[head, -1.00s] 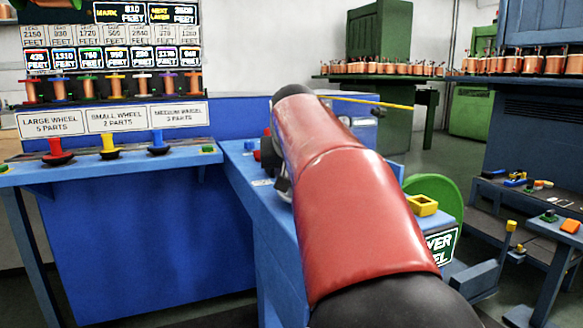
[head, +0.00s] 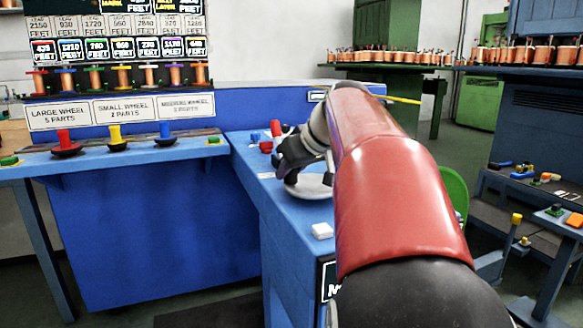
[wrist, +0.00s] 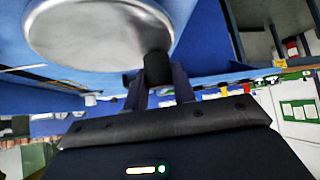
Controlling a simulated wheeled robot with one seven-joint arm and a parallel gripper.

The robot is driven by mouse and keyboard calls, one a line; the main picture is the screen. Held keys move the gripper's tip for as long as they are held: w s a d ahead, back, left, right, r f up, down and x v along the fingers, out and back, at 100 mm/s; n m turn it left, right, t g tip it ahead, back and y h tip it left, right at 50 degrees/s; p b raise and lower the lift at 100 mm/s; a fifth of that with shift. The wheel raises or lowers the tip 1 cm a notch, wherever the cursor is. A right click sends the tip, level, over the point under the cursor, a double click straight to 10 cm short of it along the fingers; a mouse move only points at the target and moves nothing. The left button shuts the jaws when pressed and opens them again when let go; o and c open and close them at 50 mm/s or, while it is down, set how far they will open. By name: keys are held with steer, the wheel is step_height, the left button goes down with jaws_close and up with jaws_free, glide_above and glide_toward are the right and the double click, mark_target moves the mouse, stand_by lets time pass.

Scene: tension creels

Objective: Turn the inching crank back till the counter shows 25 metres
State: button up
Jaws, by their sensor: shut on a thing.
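The inching crank appears as a pale round metal disc (head: 311,187) with a dark knob, on the blue bench at centre. In the wrist view the disc (wrist: 100,28) fills the upper left and its dark knob (wrist: 157,68) stands at its rim. My gripper (wrist: 163,85) is shut on this knob, with a finger on each side. In the head view my gripper (head: 290,165) is at the disc's left edge, partly hiding it. My red arm hides the disc's right side and the bench behind. I cannot make out a readable metre counter in either view.
A red knob (head: 266,147) and a white block (head: 322,231) are on the bench near the disc. Red, yellow and blue wheel parts stand on the left shelf (head: 110,152). A dark stepped stand (head: 510,215) is at right. Open floor shows behind it.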

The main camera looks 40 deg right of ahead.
steer(key=shift+f, duration=0.1)
steer(key=o, duration=1)
steer(key=shift+v, duration=3.95)
